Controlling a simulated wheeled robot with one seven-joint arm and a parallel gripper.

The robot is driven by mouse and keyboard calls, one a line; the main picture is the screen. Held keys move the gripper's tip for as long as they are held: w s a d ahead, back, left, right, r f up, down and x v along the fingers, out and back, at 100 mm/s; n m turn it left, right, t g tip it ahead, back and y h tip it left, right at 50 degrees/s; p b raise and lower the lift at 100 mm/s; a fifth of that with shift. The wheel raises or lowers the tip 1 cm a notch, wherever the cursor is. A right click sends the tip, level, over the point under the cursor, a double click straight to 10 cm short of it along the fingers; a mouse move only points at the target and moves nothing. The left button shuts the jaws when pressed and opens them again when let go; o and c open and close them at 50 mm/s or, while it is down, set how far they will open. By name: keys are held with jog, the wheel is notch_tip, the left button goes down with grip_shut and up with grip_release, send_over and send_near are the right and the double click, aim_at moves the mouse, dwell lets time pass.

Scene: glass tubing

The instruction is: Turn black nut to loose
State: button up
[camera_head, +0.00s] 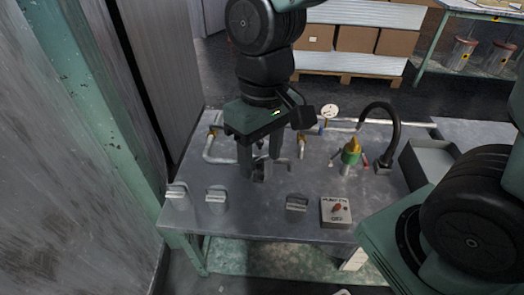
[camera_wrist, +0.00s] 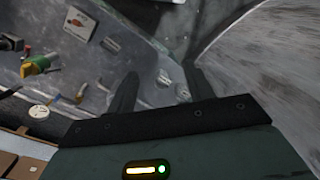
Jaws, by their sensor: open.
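My gripper (camera_head: 260,167) hangs over the grey table in the head view, its fingers pointing down and apart. In the wrist view my gripper (camera_wrist: 161,74) shows two dark, spread fingers with nothing held between them. A small dark piece (camera_head: 261,173) shows by the fingertips in the head view; I cannot tell whether it is the black nut. Glass tubing (camera_head: 219,160) runs along the table's back left, partly hidden behind my gripper. No black nut stands out clearly in the wrist view.
A switch box (camera_head: 336,211), a yellow-green valve (camera_head: 350,153), a black curved hose (camera_head: 394,120), a gauge (camera_head: 329,111) and a grey tray (camera_head: 430,148) are to the right.

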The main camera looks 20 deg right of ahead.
jog(key=w+d+f+m+g+p, duration=0.15)
jog(key=w+m, duration=0.25)
jog(key=w, duration=0.9)
jog(key=m+p, duration=0.1)
jog(key=m, duration=0.2)
send_over(258, 159)
jog(key=a, duration=0.4)
jog(key=w+x, duration=0.1)
jog(key=x, duration=0.2)
jog(key=w+d+f+m+g+y+p, duration=0.1)
jog(key=w+d+f+m+g, duration=0.15)
jog(key=w+d+f, duration=0.45)
jog(key=shift+m+t, duration=0.35)
jog(key=shift+t, duration=0.15)
jog(key=p+x, duration=0.1)
jog(key=x, duration=0.4)
jog(key=s+p+x, duration=0.1)
jog(key=x, duration=0.4)
jog(key=p+x, duration=0.1)
jog(key=x, duration=0.5)
jog(key=shift+s+r, duration=0.35)
jog(key=shift+c, duration=0.3)
